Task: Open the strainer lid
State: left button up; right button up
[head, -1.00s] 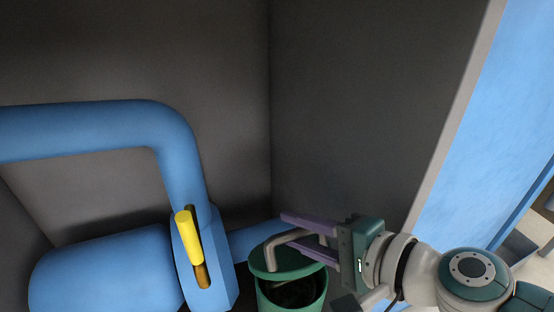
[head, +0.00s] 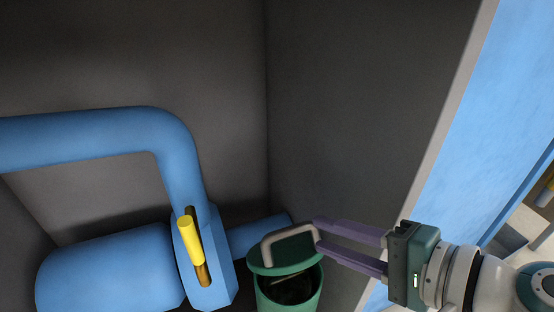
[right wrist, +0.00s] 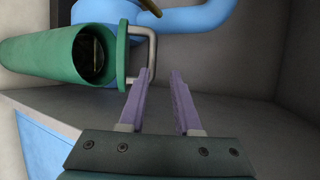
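The strainer is a green cylinder (head: 292,302) at the bottom middle of the head view, with a dark interior showing. Its green lid (head: 284,268) stands tilted up at the far side of the mouth, with a grey bar handle (head: 288,236) on its outer face. My right gripper (head: 317,234) is open and empty, its purple fingertips just right of the handle. The right wrist view shows the strainer (right wrist: 40,57), the lid (right wrist: 122,60) edge-on, and the handle (right wrist: 152,55) beside the left fingertip, outside the finger gap. My left gripper is out of view.
A blue pipe (head: 80,140) bends down to a valve with a yellow handle (head: 190,240), left of the strainer. A large blue cylinder (head: 105,275) lies further left. Dark grey walls enclose the back and right; a wall edge (head: 440,140) passes near my right arm.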

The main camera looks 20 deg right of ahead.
dwell(0.3)
jog(key=v, duration=1)
jog(key=shift+c, duration=0.3)
